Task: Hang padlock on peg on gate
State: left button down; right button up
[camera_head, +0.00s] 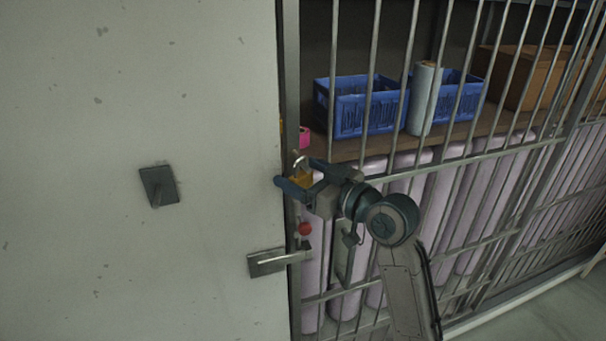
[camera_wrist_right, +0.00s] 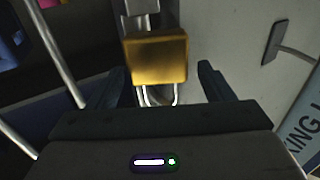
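The padlock (camera_head: 301,178) has a brass-yellow body and a silver shackle on top. It is at the gate's left upright. In the right wrist view the padlock (camera_wrist_right: 157,58) is large, with a silver metal part above it and a silver loop below. My right gripper (camera_head: 298,187) is around the padlock. In the right wrist view its fingers (camera_wrist_right: 160,88) stand apart on either side, with gaps to the body. The barred gate (camera_head: 440,158) fills the right side. I cannot tell which part is the peg. My left gripper is not in view.
A pale wall panel (camera_head: 90,100) with a dark square plate (camera_head: 158,186) is on the left. A lever handle (camera_head: 268,262) and a red knob (camera_head: 305,229) are below the padlock. Blue crates (camera_head: 366,108) stand on a shelf behind the bars.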

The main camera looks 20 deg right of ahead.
jog(key=shift+s+d+f+b, duration=0.15)
jog(key=shift+s+d+b, duration=0.25)
jog(key=shift+s, duration=0.1)
jog(key=b+v, duration=0.3)
jog(key=v, duration=0.6)
jog(key=shift+s, duration=0.3)
